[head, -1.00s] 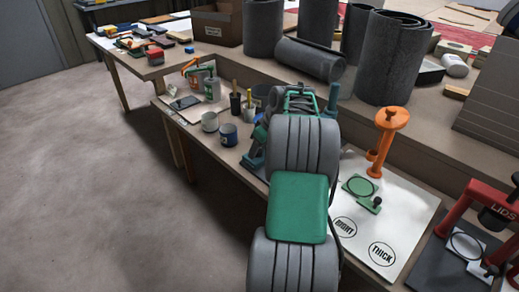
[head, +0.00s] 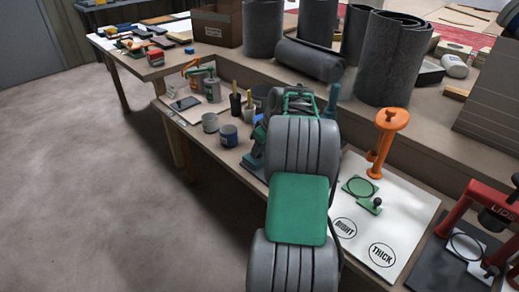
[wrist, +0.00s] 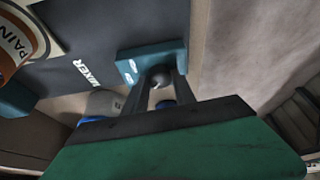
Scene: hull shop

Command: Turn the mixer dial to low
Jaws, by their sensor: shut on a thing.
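The mixer dial (wrist: 160,77) is a small grey knob on a teal box (wrist: 125,60) with small white markings, too small to read. My gripper (wrist: 161,84) is shut on the dial, with one dark finger on each side of it. The fingers hide part of the dial, and I cannot tell which marking it points to. The box sits on a dark base (wrist: 120,25) lettered "MIXER". In the head view, the teal mixer (head: 256,158) stands on the bench, mostly hidden behind my arm, and my gripper is hidden there too.
A paint can (wrist: 22,48) is at the left of the wrist view. The floor (head: 90,190) at left is clear.

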